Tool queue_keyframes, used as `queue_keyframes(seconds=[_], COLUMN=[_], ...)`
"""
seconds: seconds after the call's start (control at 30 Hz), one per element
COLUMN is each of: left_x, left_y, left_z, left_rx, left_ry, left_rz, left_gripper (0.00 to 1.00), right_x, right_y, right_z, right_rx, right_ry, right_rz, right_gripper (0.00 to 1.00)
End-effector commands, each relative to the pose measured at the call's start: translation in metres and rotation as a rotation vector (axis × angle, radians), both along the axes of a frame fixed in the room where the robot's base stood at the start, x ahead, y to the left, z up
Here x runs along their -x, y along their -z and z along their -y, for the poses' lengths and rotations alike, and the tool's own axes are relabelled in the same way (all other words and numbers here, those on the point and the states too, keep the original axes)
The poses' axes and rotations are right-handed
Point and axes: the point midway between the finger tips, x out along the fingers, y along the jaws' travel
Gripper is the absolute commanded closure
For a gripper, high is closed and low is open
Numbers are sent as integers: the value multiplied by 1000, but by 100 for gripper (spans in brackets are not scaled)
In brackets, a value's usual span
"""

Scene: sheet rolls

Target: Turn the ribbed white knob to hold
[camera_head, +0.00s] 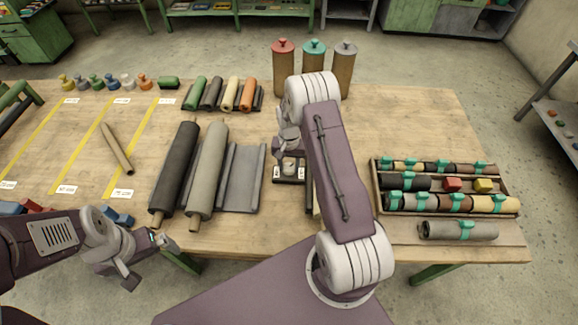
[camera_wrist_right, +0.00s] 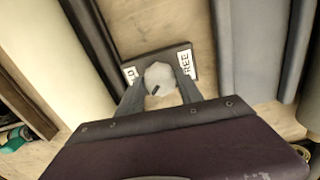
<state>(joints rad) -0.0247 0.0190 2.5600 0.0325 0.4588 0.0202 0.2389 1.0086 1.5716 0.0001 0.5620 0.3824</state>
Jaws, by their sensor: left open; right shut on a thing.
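The white knob (camera_wrist_right: 160,76) sits on a dark plate (camera_wrist_right: 152,57) in the right wrist view. A small dark mark shows on the knob's near side; I cannot tell which label it points at. One label on the plate reads FREE (camera_wrist_right: 185,62); the other (camera_wrist_right: 130,73) is partly hidden and shows only its last letters. The knob also shows in the head view (camera_head: 290,168), below my right gripper (camera_head: 290,160). My right gripper is shut on the knob, one finger on each side. My left gripper (camera_head: 148,262) is open and empty at the table's front left edge.
A rack (camera_head: 376,190) of banded rolls stands at right. Three capped canisters (camera_head: 284,72) stand behind my right arm.

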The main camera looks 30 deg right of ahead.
Motion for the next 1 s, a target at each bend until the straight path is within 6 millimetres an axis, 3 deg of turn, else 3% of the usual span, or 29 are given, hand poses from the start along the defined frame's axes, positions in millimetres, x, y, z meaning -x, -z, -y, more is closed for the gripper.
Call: queue_keyframes(seconds=[0.6,1.0], left_x=[0,0], left_y=[7,9], left_z=[0,0], left_rx=[0,0], left_ry=[0,0], left_rz=[0,0], left_gripper=[0,0], right_x=[-2,-2], right_y=[-1,-1], right_z=[1,1], right_rx=[0,1], right_ry=[532,703], right_rz=[5,5], right_gripper=[98,98])
